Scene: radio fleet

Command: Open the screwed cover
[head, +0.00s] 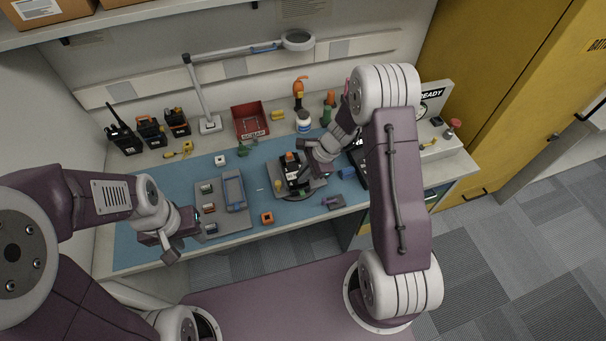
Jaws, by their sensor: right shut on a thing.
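A black radio (291,171) with orange and white parts sits on a grey fixture (312,187) on the blue mat. My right gripper (308,172) reaches in from the right and is shut at the radio. Its fingertips are partly hidden by its own wrist, so the exact part held is unclear. The screwed cover cannot be picked out at this size. My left gripper (181,240) hangs over the front left of the mat, left of the grey parts tray. Its fingers look apart and empty.
A grey parts tray (237,220) with small coloured parts and a blue-rimmed bin lies on the blue mat (152,212). An orange block (267,218) lies near the front edge. Several radios, a red scrap bin (264,121), a white bottle (303,124) and a magnifier lamp (210,123) stand behind.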

